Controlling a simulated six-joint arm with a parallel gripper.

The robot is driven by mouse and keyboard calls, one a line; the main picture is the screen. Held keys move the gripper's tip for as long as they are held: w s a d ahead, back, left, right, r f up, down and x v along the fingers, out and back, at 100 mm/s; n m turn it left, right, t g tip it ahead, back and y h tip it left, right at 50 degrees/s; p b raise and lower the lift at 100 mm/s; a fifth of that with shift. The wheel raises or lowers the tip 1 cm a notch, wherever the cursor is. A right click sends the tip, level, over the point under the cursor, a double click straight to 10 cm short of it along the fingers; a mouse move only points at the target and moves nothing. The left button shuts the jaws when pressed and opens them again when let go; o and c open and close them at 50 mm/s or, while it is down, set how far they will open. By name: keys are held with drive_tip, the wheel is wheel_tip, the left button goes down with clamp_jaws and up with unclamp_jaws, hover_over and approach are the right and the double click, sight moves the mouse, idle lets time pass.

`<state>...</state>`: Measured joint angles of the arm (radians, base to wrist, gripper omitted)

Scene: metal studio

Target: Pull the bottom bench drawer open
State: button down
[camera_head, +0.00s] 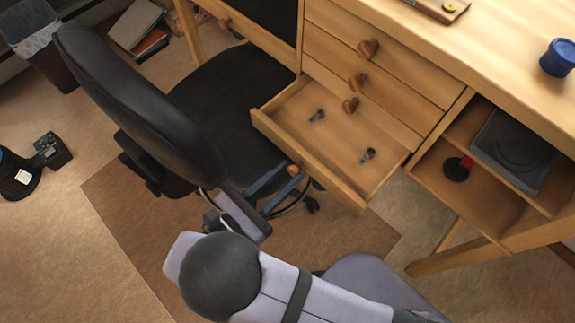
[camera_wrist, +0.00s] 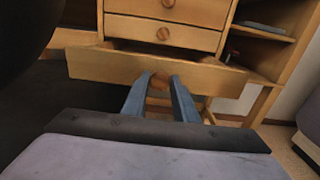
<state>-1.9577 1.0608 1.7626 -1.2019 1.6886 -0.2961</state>
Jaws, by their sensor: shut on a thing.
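The bottom bench drawer (camera_head: 330,170) is pulled well out of the wooden bench, and two small dark items lie inside it. Its front panel (camera_wrist: 120,70) spans the wrist view. My gripper (camera_head: 280,180) is at the drawer front from the chair side. In the wrist view my gripper (camera_wrist: 160,85) has its two blue-grey fingers on either side of the round wooden knob (camera_wrist: 160,78), shut on it. The knob (camera_head: 293,170) shows only in part in the head view.
A black office chair (camera_head: 150,110) stands close to the left of the drawer. Closed drawers (camera_head: 385,60) with round knobs are above. Open shelves (camera_head: 480,190) are at the right. A brown mat (camera_head: 130,215) lies on the floor.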

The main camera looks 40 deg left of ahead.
drive_tip(key=c, duration=1.4)
unclamp_jaws()
drive_tip(key=shift+c, duration=0.2)
drive_tip(key=shift+w, duration=0.15)
